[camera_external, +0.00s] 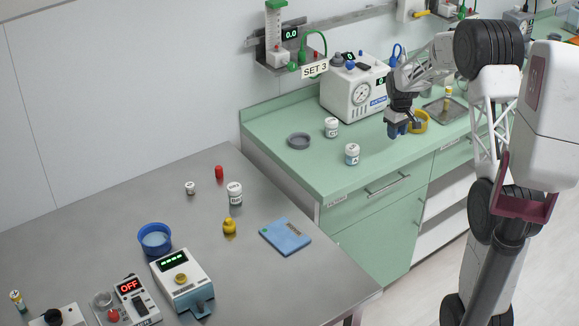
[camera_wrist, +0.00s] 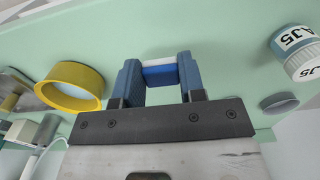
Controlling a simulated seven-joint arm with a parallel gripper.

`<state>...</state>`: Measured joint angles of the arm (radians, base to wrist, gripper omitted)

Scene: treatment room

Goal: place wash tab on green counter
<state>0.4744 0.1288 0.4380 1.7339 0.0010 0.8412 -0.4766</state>
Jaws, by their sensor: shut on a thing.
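The wash tab (camera_wrist: 160,74) is a small blue block with a white layer, seen between my fingertips in the wrist view. My gripper (camera_wrist: 160,80) is shut on it, with one blue finger on each side. In the external view my gripper (camera_external: 398,130) hangs over the green counter (camera_external: 305,170), near its front part; I cannot tell the tab apart from the blue fingers there. The green counter also fills most of the wrist view (camera_wrist: 225,50). I cannot tell whether the tab touches the counter.
A gauge machine (camera_external: 354,88) and a metal tray (camera_external: 443,110) are behind. Green surface between jar and gripper is clear.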

